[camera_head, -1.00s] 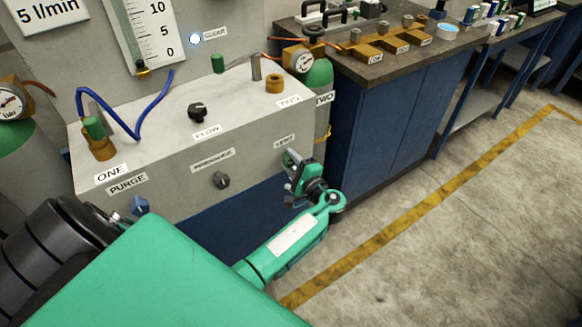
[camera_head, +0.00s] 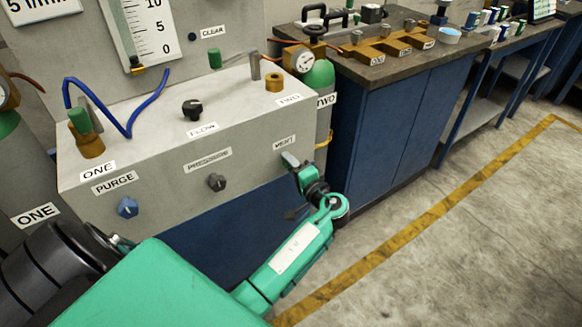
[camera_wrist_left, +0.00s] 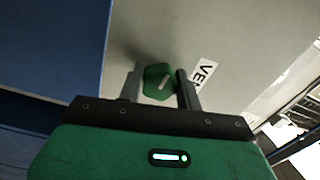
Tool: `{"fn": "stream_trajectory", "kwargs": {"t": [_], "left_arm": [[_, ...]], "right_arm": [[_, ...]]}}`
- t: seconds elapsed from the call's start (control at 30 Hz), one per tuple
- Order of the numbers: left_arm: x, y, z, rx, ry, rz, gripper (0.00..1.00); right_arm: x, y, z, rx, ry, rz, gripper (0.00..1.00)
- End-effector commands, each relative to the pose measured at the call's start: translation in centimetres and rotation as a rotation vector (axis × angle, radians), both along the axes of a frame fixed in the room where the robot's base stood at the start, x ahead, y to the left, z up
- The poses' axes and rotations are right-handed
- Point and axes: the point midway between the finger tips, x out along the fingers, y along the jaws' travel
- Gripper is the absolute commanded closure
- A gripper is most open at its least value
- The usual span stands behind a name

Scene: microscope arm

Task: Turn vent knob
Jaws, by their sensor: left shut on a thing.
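The green vent knob (camera_wrist_left: 158,83) sits on the grey front panel in the left wrist view, between the two grey fingers of my left gripper (camera_wrist_left: 160,88). A pale mark on its face is tilted. My left gripper is shut on the knob. In the head view, my left gripper (camera_head: 292,162) is at the panel's right end, just below the VENT label (camera_head: 284,141); the knob is mostly hidden there. The VENT label also shows in the left wrist view (camera_wrist_left: 203,74), right of the fingers. My right gripper is not in view.
The grey box (camera_head: 150,150) carries a blue PURGE knob (camera_head: 128,207), a dark front knob (camera_head: 217,182) and a black FLOW knob (camera_head: 192,109) on top. A blue bench (camera_head: 385,130) stands to the right. The floor (camera_head: 470,230) at the right is clear.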

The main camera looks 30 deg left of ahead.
Motion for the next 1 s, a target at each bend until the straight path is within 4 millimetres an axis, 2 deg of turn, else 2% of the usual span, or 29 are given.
{"fn": "stream_trajectory", "kwargs": {"t": [0.47, 0.5, 0.6, 0.87, 1.0], "left_arm": [[-0.10, -0.02, -0.24, -0.007, -0.006, 0.002, 0.88], [-0.10, -0.02, -0.25, -0.007, -0.005, 0.002, 0.63], [-0.08, -0.02, -0.21, -0.006, -0.006, 0.001, 0.43], [-0.04, -0.03, -0.11, -0.005, -0.007, 0.001, 0.43], [-0.30, -0.73, -0.13, -0.006, -0.007, -0.001, 0.43]], "right_arm": [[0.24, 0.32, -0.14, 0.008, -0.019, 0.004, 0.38], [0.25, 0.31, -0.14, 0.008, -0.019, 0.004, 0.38], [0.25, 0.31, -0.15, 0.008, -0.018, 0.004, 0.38], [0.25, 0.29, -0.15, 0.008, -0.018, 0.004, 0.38], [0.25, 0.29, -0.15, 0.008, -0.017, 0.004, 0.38]]}}
